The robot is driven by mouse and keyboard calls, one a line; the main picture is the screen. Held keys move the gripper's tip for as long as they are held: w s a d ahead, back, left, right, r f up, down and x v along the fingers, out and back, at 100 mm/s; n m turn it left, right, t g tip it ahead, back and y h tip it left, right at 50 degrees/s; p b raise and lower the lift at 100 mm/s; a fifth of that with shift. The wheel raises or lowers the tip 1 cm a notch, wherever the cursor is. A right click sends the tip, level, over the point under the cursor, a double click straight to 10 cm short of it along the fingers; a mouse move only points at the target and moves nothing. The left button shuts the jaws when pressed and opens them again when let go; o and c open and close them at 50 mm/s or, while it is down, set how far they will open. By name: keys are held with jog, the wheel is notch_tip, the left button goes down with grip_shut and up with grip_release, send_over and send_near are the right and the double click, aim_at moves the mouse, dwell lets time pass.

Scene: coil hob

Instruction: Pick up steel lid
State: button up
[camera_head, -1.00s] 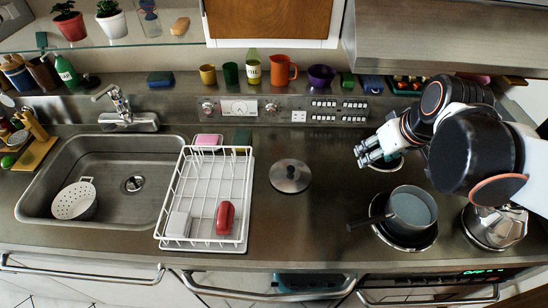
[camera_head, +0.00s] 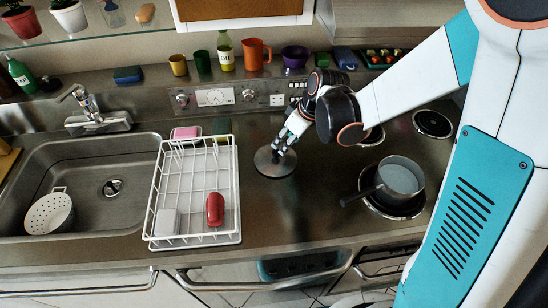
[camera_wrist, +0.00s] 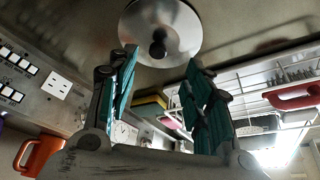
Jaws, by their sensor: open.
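The steel lid (camera_head: 268,166) lies flat on the counter between the dish rack and the hob. It is a round, shiny disc with a dark knob. My gripper (camera_head: 281,151) is at the lid, and its fingers partly cover the lid and knob in the head view. In the wrist view the lid (camera_wrist: 180,27) is beyond the fingertips, with its knob in line with the gap between them. My gripper also shows in the wrist view (camera_wrist: 161,60), its fingers apart with nothing between them. Whether a fingertip touches the lid I cannot tell.
A white wire dish rack (camera_head: 238,203) with a red item (camera_head: 215,209) stands left of the lid. A grey saucepan (camera_head: 400,178) sits on a coil at the right. An orange mug (camera_head: 257,53) and other cups stand on the back ledge. Bare counter lies in front of the lid.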

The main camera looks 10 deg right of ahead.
aim_at(277, 152)
jog(key=x, duration=0.3)
jog(key=b+x, duration=0.1)
jog(key=x, duration=0.2)
jog(key=b+x, duration=0.1)
jog(key=x, duration=0.2)
jog(key=shift+w+a, duration=0.1)
jog(key=shift+w, duration=0.2)
jog(key=shift+c, duration=0.5)
grip_shut()
